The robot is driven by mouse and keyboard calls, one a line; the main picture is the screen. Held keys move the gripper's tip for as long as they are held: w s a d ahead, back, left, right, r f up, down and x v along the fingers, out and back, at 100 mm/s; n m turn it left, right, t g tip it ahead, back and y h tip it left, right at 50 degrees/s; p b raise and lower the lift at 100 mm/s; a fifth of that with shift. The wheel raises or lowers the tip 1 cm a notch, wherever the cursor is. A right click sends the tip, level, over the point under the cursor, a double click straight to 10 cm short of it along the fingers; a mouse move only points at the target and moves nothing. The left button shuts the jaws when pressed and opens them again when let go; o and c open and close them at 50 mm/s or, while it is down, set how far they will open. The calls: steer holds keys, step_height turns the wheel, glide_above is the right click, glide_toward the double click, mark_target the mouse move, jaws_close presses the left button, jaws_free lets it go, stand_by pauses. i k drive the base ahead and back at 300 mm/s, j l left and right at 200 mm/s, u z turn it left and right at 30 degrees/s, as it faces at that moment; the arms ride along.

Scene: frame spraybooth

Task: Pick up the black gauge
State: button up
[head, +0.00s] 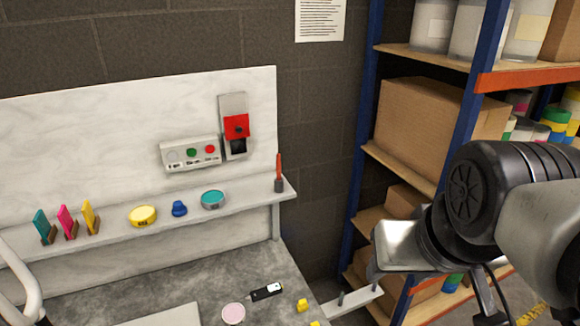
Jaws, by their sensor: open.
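The black gauge (266,291) lies on the grey bench top in the lower middle of the head view. It is a small black body with a light display and a thin tip pointing left. My gripper (374,270) is right of the bench, well apart from the gauge. It is open; its fingertips are small and hard to make out.
A ledge (110,228) behind holds coloured cards, a yellow tin (142,216) and a teal tin (213,199). A blue-framed rack (361,150) stands at the right.

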mark_target(274, 289)
steer(key=u, duration=0.7)
steer(key=k+l+u, duration=0.15)
steer(key=l, duration=0.15)
steer(key=i, duration=0.6)
steer(key=l+u, duration=0.2)
steer(key=l, duration=0.4)
steer(key=k+l+u, duration=0.15)
steer(key=l, duration=0.45)
steer(key=i+l, duration=0.05)
